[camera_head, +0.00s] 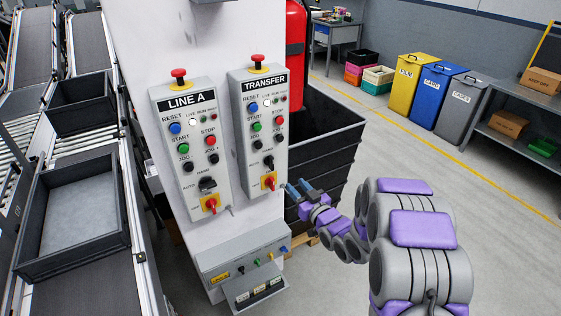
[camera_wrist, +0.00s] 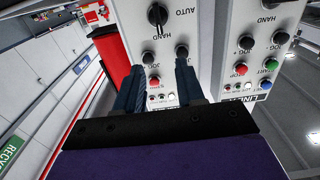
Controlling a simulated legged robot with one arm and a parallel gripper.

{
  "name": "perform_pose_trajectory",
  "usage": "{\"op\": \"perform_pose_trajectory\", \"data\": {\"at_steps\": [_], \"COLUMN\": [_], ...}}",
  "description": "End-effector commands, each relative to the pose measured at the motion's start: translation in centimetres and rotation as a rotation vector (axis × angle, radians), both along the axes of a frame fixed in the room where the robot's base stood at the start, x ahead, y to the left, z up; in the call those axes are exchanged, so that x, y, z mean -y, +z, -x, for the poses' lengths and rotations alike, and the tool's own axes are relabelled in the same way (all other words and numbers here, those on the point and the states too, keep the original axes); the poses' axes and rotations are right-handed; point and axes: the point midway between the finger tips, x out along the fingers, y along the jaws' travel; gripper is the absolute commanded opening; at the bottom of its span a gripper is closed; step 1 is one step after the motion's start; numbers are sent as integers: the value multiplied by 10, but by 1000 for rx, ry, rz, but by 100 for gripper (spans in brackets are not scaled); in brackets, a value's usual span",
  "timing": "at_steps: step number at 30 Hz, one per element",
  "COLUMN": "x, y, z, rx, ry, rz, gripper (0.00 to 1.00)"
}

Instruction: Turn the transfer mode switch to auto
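The TRANSFER panel (camera_head: 244,130) is a grey box on a white column, with its name on a black plate. Its black mode switch (camera_head: 269,162) sits low on the box, with an AUTO label at its lower left. In the upside-down wrist view the switch (camera_wrist: 157,15) is near the top edge, beyond my fingertips, with AUTO beside it. Its knob lies roughly upright in that picture; which end points is hard to tell. My gripper (camera_head: 297,188) is just right of the panel's lower part, fingers apart and empty. Both fingers (camera_wrist: 160,72) show in the wrist view.
The LINE A panel (camera_head: 184,130) with a similar switch stands left of TRANSFER. A red rotary switch (camera_head: 270,182) is just below the mode switch. A lower grey box (camera_head: 240,252) juts from the column. A black crate (camera_head: 325,135) stands behind my gripper.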

Motion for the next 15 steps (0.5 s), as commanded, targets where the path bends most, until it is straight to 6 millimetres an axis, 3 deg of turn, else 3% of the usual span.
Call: {"op": "perform_pose_trajectory", "data": {"at_steps": [15], "x": [-46], "y": [0], "z": [-72], "rx": [3], "ry": [0], "rz": [1], "gripper": [38]}}
